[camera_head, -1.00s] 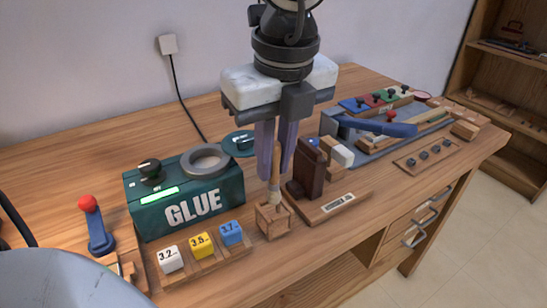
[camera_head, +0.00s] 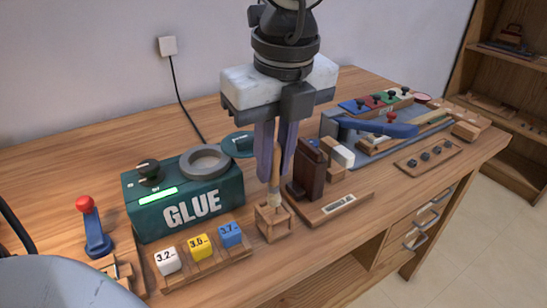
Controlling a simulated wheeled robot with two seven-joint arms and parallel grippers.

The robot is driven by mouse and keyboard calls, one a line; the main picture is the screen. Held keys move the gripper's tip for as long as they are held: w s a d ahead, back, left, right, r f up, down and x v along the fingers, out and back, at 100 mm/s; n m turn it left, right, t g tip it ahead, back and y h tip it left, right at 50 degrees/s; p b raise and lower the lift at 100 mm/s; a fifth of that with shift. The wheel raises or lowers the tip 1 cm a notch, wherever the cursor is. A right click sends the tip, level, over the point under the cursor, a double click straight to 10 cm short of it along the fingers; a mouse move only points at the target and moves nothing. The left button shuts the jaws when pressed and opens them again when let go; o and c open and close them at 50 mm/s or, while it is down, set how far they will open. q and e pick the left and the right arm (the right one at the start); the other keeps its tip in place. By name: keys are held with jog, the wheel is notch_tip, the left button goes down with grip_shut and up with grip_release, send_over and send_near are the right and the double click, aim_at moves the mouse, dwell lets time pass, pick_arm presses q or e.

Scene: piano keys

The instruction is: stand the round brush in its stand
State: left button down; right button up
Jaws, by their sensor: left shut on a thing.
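The round brush (camera_head: 274,190) is upright in the lower middle, its pale handle between the purple fingers of my left gripper (camera_head: 274,178). My gripper is shut on the handle and points straight down. The stand (camera_head: 274,225), a small open wooden box, is directly below. The lower end of the brush is at the box's opening and appears to be inside it. The box's front wall hides the tip, so I cannot tell whether it touches the bottom. My right gripper is not in view.
The green glue box (camera_head: 190,208) stands close on the left, with numbered cubes (camera_head: 199,246) on a rack before it. A dark brown block (camera_head: 308,170) on a wooden base is close on the right. A blue-handled tool (camera_head: 378,127) lies farther right.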

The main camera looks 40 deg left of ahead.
aim_at(274, 184)
pick_arm(q)
jog(key=shift+f+b, duration=1.1)
jog(key=shift+b, duration=0.1)
dwell(0.4)
jog(key=shift+f, duration=0.15)
jog(key=shift+f+b, duration=1.05)
jog(key=shift+b, duration=0.4)
dwell(0.7)
jog(key=shift+f+b, duration=0.7)
jog(key=shift+b, duration=0.15)
dwell(0.8)
jog(key=c, duration=1.2)
grip_release()
jog(key=shift+r, duration=0.1)
